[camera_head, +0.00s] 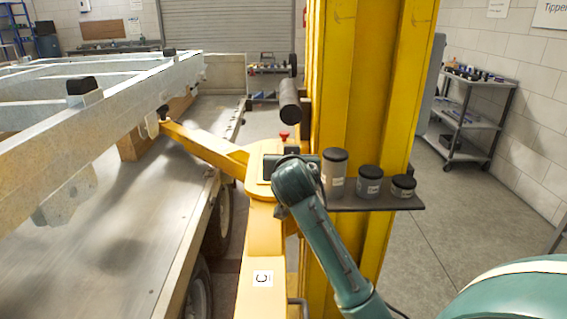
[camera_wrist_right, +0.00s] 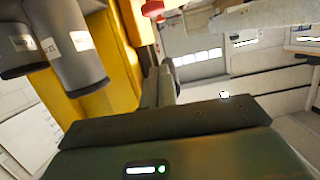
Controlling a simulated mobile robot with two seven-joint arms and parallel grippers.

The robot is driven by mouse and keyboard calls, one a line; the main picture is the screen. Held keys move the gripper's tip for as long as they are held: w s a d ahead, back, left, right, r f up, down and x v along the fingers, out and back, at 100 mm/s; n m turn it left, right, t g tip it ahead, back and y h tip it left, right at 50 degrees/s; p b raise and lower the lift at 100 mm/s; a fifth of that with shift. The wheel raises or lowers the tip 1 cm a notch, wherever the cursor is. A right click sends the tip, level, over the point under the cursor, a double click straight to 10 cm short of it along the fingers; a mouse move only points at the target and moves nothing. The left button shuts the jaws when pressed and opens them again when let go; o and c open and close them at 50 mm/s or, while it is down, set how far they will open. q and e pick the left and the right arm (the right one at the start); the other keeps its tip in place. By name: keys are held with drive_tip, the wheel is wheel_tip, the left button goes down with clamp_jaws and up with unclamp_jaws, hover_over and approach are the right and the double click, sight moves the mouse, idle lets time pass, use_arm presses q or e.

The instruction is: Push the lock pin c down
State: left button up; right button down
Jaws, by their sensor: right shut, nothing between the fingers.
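A small red knob (camera_head: 284,136), which looks like the top of lock pin c, stands upright at the yellow lift arm's pivot beside the yellow column. The lift arm (camera_head: 264,238) below carries a white label with a C. In the right wrist view the red knob (camera_wrist_right: 152,9) shows at the top edge, beyond the fingertips. My right gripper (camera_head: 291,158) is close in front of the knob, apart from it as far as I can see. Its fingers (camera_wrist_right: 165,78) are shut and empty. The pin's lower part is hidden. My left gripper is out of view.
The yellow column (camera_head: 360,90) rises just right of the knob. A shelf (camera_head: 375,202) holds several dark canisters close to my right wrist. A dark cylinder (camera_head: 290,101) sits above the knob. The trailer frame (camera_head: 95,110) and bed fill the left.

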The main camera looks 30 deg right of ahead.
drive_tip(key=p+x, duration=0.1)
drive_tip(key=x, duration=0.9)
drive_tip(key=shift+r, duration=0.1)
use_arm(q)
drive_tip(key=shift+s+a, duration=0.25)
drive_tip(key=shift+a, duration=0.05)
use_arm(e)
drive_tip(key=shift+a+f, duration=0.1)
drive_tip(key=shift+f, duration=1.95)
